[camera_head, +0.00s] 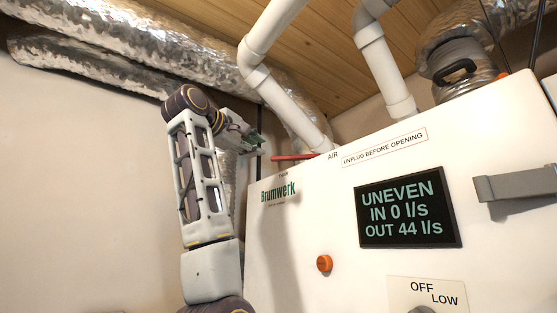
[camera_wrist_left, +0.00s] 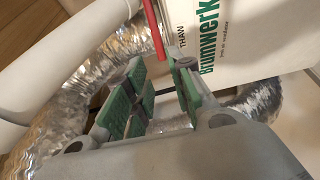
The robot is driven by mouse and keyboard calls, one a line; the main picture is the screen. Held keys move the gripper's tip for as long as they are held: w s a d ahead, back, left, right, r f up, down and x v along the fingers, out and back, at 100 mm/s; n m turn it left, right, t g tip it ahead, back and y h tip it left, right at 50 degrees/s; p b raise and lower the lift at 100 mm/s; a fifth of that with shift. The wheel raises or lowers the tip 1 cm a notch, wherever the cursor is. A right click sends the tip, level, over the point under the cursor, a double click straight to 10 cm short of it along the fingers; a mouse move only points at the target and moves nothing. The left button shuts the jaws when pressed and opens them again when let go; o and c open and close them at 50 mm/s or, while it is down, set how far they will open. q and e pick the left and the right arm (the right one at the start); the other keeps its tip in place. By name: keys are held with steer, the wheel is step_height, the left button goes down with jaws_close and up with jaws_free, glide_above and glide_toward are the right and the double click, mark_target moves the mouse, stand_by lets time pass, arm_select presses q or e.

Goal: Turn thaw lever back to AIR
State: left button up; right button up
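The red thaw lever (camera_head: 294,157) sticks out sideways at the upper left edge of the white unit (camera_head: 300,240), just left of the AIR label (camera_head: 333,155). It shows as a red bar (camera_wrist_left: 154,30) in the left wrist view, beside the THAW label (camera_wrist_left: 183,40). My left gripper (camera_head: 258,143) is just left of the lever's free end. Its green-padded fingers (camera_wrist_left: 157,68) are apart, and the lever's end lies near the gap between the tips. I cannot tell whether they touch it. My right gripper is not in view.
White pipes (camera_head: 289,110) rise from the unit's top close behind the lever. Silver foil ducts (camera_head: 100,45) run along the ceiling and behind my left gripper. A display (camera_head: 408,207) reads UNEVEN, IN 0 l/s, OUT 44 l/s. An orange knob (camera_head: 324,263) sits below left of it.

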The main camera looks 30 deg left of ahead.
mark_target(277, 158)
arm_select(q)
steer(key=w+p, duration=0.4)
steer(key=w, duration=0.9)
steer(key=shift+w+p, duration=0.1)
steer(key=shift+p, duration=0.3)
steer(key=shift+c, duration=0.6)
jaws_close()
